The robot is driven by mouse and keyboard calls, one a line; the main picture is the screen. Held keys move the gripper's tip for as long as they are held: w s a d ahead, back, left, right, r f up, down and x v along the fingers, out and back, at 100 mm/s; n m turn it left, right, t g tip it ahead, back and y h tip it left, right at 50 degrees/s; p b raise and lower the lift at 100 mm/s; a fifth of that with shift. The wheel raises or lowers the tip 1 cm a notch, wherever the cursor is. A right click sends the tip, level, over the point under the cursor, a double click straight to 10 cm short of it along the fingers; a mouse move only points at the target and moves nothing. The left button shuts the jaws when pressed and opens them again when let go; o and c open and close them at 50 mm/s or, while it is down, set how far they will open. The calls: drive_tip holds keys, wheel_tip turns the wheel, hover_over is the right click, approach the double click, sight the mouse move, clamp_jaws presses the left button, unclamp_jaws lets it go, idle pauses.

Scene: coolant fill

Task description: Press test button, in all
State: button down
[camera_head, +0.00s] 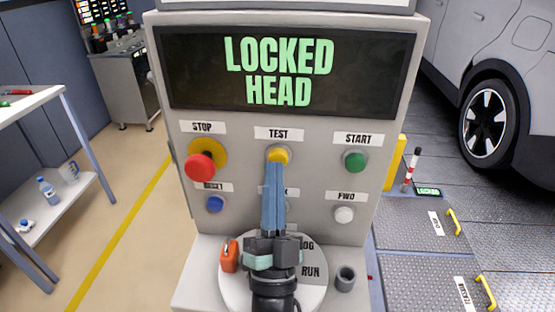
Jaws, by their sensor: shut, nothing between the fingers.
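The yellow test button (278,155) is in the middle of the control panel (323,205), under the label TEST (278,134). My gripper (276,166) is in front of the panel with its blue fingers shut and empty. Its fingertips overlap the lower edge of the test button in the picture. I cannot tell whether they touch it. The display (285,75) above reads LOCKED HEAD in green letters. My gripper hides the button and most of the label below the test button.
Around it are the red stop button (200,167), green start button (354,162), blue button (215,204) and white FWD button (344,215). A round plate (232,290) with an orange piece (229,256) lies below. A table (35,105) stands left, a car (490,60) right.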

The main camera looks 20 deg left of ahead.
drive_tip(key=shift+w+a+b, duration=0.1)
drive_tip(key=shift+w+b, duration=0.25)
drive_tip(key=shift+w, duration=0.15)
idle(0.3)
drive_tip(key=shift+s, duration=0.1)
drive_tip(key=shift+s+d, duration=0.25)
drive_tip(key=shift+s, duration=0.55)
drive_tip(key=shift+p, duration=0.3)
drive_tip(key=shift+s+d+p, duration=0.25)
drive_tip(key=shift+s, duration=0.55)
drive_tip(key=shift+s+d+p, duration=0.2)
drive_tip(key=shift+s, duration=0.65)
drive_tip(key=shift+s+d+p, duration=0.25)
drive_tip(key=shift+s, duration=0.55)
